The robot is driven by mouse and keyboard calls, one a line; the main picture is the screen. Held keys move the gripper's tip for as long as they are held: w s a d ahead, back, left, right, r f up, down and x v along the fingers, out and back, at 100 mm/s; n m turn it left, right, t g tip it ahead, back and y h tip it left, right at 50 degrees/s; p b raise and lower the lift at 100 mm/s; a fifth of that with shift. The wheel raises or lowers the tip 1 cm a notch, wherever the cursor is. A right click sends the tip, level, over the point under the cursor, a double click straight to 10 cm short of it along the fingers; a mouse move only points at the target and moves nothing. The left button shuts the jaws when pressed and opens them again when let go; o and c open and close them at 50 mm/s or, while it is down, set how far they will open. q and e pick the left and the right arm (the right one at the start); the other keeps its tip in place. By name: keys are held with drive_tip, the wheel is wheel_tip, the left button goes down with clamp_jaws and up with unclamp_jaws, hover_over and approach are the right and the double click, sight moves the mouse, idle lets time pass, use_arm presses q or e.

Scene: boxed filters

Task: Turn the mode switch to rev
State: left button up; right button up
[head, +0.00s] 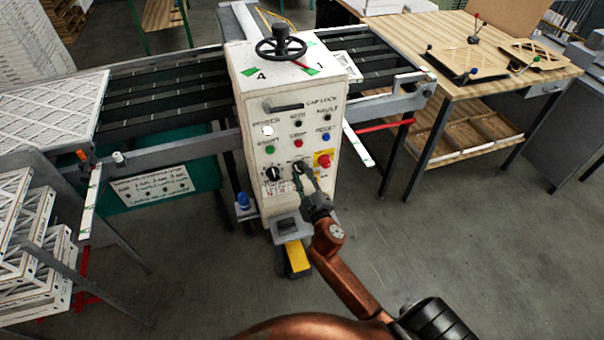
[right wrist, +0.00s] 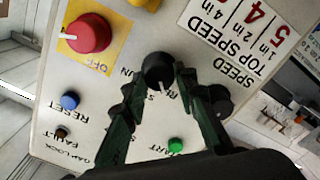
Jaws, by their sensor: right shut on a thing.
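The white control box (head: 292,120) stands in the middle of the head view with knobs, lamps and buttons on its front. The mode switch (right wrist: 158,70) is a round black knob beside the red OFF button (right wrist: 88,33). My right gripper (head: 299,172) reaches up to the panel from below. In the right wrist view its two fingers (right wrist: 158,80) are closed on either side of the knob. A short pale mark on the knob points down in that view. The lettering around it is partly hidden by the fingers. My left gripper is not in view.
A second black knob (right wrist: 220,100) sits close by the right finger, below the speed label (right wrist: 240,35). A green button (right wrist: 176,145) and blue reset button (right wrist: 70,101) are also near. A handwheel (head: 281,45) tops the box. Open floor (head: 400,260) lies to the right.

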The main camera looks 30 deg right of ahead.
idle(0.5)
drive_tip(key=o, duration=1.1)
drive_tip(key=shift+s, duration=0.1)
drive_tip(key=v, duration=1.2)
